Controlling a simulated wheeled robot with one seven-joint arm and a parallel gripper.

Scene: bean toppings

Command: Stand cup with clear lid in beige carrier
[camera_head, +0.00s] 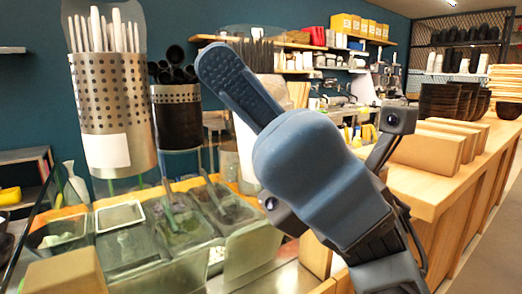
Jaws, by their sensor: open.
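My gripper (238,85) is in the middle of the view, pointing up and to the left above the counter. One blue-grey ribbed finger shows clearly; the other is hidden behind it or the gripper body. I see nothing held at the visible finger. I cannot make out a cup with a clear lid; my gripper and arm cover part of the counter. I cannot tell which thing is the beige carrier. Beige cardboard-coloured blocks (427,158) stand on the wooden counter at the right, and another beige box (66,273) is at the lower left.
Sunken topping bins (127,247) line the counter at the left. A tall perforated metal holder (112,108) with white utensils and a dark holder (178,120) stand behind them. Black bowls (440,103) are stacked at the right. The wooden counter's front edge (478,178) borders open floor.

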